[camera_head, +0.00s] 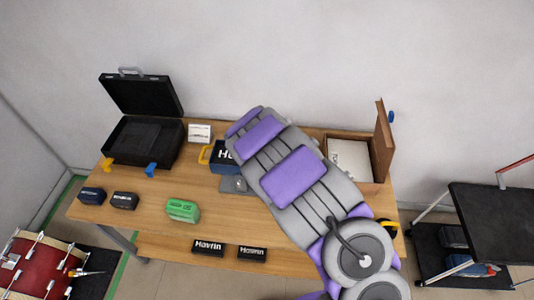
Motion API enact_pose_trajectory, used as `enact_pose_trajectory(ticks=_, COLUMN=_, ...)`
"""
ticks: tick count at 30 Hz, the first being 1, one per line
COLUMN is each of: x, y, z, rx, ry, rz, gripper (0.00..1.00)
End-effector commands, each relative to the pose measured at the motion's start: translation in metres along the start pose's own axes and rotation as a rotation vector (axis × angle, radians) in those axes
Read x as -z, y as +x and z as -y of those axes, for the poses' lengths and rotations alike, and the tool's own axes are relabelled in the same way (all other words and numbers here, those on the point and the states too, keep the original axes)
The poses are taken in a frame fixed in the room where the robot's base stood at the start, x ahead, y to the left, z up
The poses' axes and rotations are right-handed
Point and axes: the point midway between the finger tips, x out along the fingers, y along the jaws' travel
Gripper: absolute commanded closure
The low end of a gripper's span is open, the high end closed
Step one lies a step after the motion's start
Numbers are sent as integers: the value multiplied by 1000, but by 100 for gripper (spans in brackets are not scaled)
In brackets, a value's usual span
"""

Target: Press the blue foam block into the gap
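My grey and purple arm reaches from the lower right over the middle of the table (150,215). My gripper does not show; the arm's far end lies above the table's back part. No piece is clearly a blue foam block. The gap is not clearly seen; my arm covers the table's middle.
An open black case (142,142) stands at back left, a white box (199,133) beside it. A wooden box (352,158) with raised lid stands at right. A green block (183,210) and several black blocks (208,248) lie in front. A black cart (495,212) stands right.

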Motion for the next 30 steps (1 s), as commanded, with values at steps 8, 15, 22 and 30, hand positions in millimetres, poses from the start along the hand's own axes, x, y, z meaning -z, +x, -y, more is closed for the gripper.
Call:
enact_pose_trajectory(ticks=8, x=4, y=6, z=0, rx=-1, ry=-1, rz=0, gripper=100)
enact_pose_trajectory(ticks=15, x=4, y=6, z=-1, rx=-1, ry=0, rz=1, gripper=55)
enact_pose_trajectory(ticks=22, x=4, y=6, z=0, rx=-1, ry=0, rz=0, gripper=40)
enact_pose_trajectory(ticks=30, x=4, y=1, z=0, rx=-1, ry=0, rz=1, gripper=40)
